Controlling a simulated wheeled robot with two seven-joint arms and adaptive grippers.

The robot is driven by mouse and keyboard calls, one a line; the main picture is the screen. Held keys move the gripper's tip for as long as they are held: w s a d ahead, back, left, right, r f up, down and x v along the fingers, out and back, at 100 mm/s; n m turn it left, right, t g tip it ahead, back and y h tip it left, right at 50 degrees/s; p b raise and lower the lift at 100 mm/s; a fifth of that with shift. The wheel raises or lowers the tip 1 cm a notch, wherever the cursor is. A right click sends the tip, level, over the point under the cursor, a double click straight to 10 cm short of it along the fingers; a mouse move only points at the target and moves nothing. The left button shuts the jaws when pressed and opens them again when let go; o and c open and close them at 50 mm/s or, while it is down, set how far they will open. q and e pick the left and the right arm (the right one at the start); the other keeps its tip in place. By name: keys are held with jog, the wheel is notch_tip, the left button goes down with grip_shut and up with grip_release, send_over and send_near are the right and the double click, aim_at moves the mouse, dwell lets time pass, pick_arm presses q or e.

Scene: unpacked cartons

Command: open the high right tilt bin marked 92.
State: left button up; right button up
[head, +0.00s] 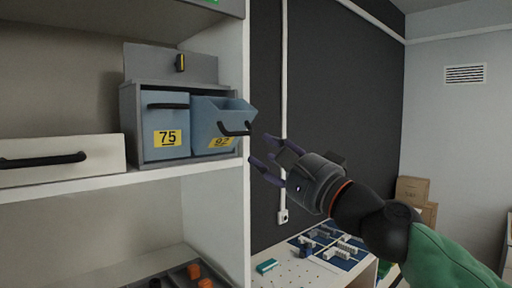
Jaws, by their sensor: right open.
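The blue-grey tilt bin marked 92 (213,125) is on the right of a two-bin grey housing (130,117) on the shelf. It is tilted out at the top, with its front leaning toward the right. My left gripper is not in view.
The bin marked 75 (167,116) beside it is shut. A cream drawer (62,161) with a black handle is at the left. The shelf's white upright (231,210) stands below the bins. A table (298,270) with a blue mat and small parts is lower right.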

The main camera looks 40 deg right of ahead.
jog(key=shift+v, duration=1.4)
